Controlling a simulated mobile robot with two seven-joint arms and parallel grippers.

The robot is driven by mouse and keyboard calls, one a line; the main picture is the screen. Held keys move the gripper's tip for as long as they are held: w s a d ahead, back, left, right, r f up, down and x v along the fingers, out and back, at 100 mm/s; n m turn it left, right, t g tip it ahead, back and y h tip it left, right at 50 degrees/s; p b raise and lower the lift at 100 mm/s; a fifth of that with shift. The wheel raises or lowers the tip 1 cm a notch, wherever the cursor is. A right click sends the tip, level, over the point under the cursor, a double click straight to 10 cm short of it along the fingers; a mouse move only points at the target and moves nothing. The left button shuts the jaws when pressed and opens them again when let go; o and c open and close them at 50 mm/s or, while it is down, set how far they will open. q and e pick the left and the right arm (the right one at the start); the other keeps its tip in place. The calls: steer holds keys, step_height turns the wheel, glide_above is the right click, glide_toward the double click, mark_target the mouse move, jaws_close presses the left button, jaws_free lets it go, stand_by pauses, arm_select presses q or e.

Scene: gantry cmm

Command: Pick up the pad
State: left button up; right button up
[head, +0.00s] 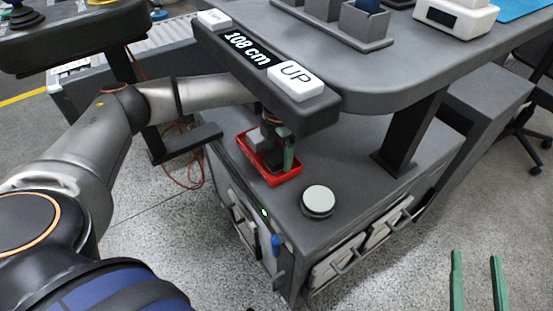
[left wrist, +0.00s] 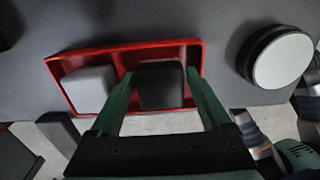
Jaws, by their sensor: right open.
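A red tray (head: 243,150) sits on the dark grey cabinet top, under the raised desk. In the left wrist view, the tray (left wrist: 130,49) has two compartments: a light grey block (left wrist: 88,88) in the left one and a black block (left wrist: 160,85) in the right one. Which of them is the pad, I cannot tell. My left gripper (left wrist: 161,75) is open, with its green fingers on either side of the black block; small gaps show beside it. In the head view, my left gripper (head: 279,152) partly hides the tray. My right gripper (head: 475,255) is open and empty at the lower right.
A round white-topped puck (head: 318,201) stands on the cabinet right of the tray. The desk's control panel (head: 265,68), reading 108 cm with an UP button, overhangs my left wrist. A desk leg (head: 408,135) stands behind. Floor at the lower right is clear.

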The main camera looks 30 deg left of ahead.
arm_select(q)
steer(key=c, duration=1.1)
steer(key=shift+o, duration=0.2)
steer(key=shift+r, duration=0.15)
